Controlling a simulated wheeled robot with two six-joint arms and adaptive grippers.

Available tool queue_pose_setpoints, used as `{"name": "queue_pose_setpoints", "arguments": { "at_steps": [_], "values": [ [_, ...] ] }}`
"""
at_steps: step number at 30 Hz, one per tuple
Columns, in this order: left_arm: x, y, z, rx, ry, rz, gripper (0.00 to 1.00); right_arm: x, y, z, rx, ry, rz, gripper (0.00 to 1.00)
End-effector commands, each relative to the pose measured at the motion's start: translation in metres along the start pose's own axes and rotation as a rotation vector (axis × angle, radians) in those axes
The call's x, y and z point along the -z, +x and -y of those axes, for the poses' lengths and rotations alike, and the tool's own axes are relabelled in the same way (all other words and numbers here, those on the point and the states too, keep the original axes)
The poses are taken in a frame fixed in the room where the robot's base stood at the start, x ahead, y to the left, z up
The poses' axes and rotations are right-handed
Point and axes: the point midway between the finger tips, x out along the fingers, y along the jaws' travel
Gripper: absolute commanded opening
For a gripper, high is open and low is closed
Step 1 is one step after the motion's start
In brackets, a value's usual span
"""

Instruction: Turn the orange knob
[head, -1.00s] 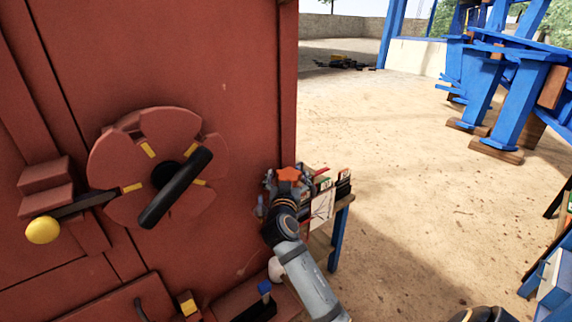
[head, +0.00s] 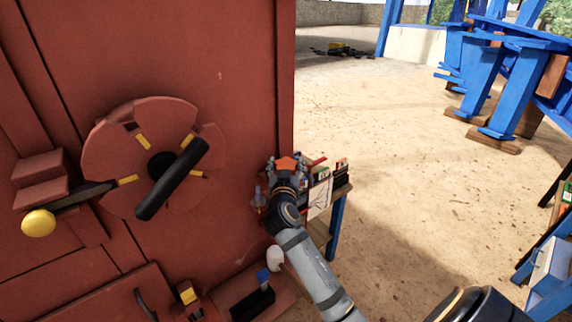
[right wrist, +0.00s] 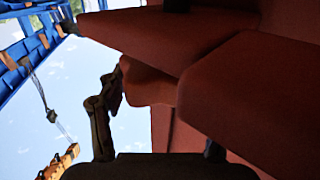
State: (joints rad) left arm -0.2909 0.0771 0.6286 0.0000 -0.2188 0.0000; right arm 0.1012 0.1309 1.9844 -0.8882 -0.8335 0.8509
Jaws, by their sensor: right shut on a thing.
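The orange knob (head: 287,163) shows as a small bright orange piece just right of the red machine's edge. My right gripper (head: 286,169) is at it, with a finger on either side, and is shut on it. The arm and gripper body hide the knob's lower part. In the right wrist view, one dark finger (right wrist: 104,118) stands beside a reddish-brown lump (right wrist: 148,82); shadow hides how it joins the knob. My left gripper is not in view.
The red machine wall (head: 235,100) fills the left, with a round red wheel and black handle (head: 172,178) and a yellow ball lever (head: 39,223). A small table (head: 338,205) with items stands right of the gripper. Sandy ground beyond is open; blue steel frames stand far right.

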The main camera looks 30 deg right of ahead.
Motion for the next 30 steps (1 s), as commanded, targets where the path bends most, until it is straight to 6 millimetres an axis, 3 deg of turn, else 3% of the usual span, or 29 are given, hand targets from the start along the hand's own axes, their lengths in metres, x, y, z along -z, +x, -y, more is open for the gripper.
{"name": "queue_pose_setpoints", "arguments": {
  "at_steps": [18, 30],
  "values": [
    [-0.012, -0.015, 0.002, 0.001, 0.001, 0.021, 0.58, -0.001, 0.000, -0.002, 0.382, -0.010, 0.003, 0.34],
    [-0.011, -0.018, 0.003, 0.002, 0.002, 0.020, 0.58, -0.001, 0.000, -0.001, 0.495, -0.002, 0.004, 0.34]
  ]
}}
